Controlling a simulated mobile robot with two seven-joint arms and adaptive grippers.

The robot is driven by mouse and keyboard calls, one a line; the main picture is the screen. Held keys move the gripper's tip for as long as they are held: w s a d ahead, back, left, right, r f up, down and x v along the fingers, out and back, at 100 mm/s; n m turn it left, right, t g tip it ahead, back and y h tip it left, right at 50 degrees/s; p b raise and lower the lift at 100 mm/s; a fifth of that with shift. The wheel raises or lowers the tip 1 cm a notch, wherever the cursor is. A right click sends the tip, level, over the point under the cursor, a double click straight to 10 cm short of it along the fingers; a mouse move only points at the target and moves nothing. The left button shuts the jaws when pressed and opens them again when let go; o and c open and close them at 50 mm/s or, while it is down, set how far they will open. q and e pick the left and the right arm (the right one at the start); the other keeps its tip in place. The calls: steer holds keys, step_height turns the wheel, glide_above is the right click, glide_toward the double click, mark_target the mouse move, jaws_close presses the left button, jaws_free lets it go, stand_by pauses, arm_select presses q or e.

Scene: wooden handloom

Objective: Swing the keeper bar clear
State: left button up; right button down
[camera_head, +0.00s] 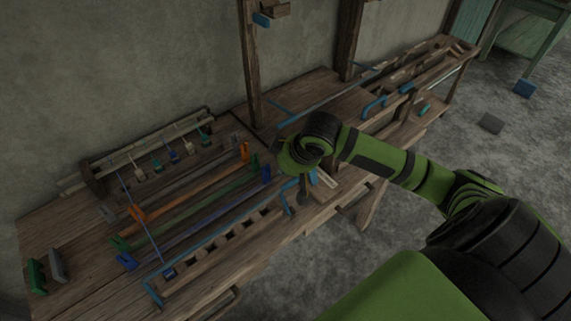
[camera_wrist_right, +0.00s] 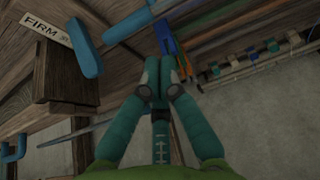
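A long blue bar (camera_head: 215,243) with bent ends runs along the front of the wooden bench, beside a slotted wooden rail; I cannot tell for sure that it is the keeper bar. My right gripper (camera_head: 302,192) points down near its right end, mostly hidden by my own wrist. In the right wrist view, its teal fingers (camera_wrist_right: 159,70) are together at the tips, with nothing clearly between them. A blue bar end (camera_wrist_right: 168,38) shows just beyond the tips; contact cannot be told. Rounded blue bars (camera_wrist_right: 85,48) lie to the left. My left gripper is not in view.
Orange (camera_head: 190,190), green (camera_head: 190,211) and dark blue bars lie across the bench behind the front bar. Small hanging tags (camera_head: 173,156) line the back rack. A wooden post (camera_head: 250,65) rises behind my gripper. A label reading "FIRM" (camera_wrist_right: 46,27) sits by a wooden block (camera_wrist_right: 70,72).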

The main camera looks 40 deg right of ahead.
steer(key=shift+w+d+r, duration=0.55)
steer(key=shift+d+r, duration=0.1)
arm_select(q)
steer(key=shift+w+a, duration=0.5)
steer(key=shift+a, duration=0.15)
arm_select(e)
steer(key=shift+w+d+r+m, duration=0.15)
steer(key=shift+d+r+m, duration=0.2)
steer(key=shift+d+m, duration=0.05)
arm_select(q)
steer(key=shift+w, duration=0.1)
arm_select(e)
steer(key=shift+w+f, duration=0.1)
steer(key=p+x, duration=0.1)
steer(key=x, duration=0.8)
steer(key=shift+w+f, duration=0.15)
steer(key=shift+f, duration=0.05)
steer(key=shift+s+d+r+p, duration=0.15)
steer(key=shift+s+p, duration=0.5)
steer(key=shift+s, duration=0.3)
steer(key=shift+s+d+r+p, duration=0.15)
steer(key=shift+s+p, duration=0.45)
steer(key=shift+s, duration=0.4)
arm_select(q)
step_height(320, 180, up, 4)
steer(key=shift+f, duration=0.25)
arm_select(e)
steer(key=shift+a, duration=0.1)
steer(key=shift+f, duration=0.1)
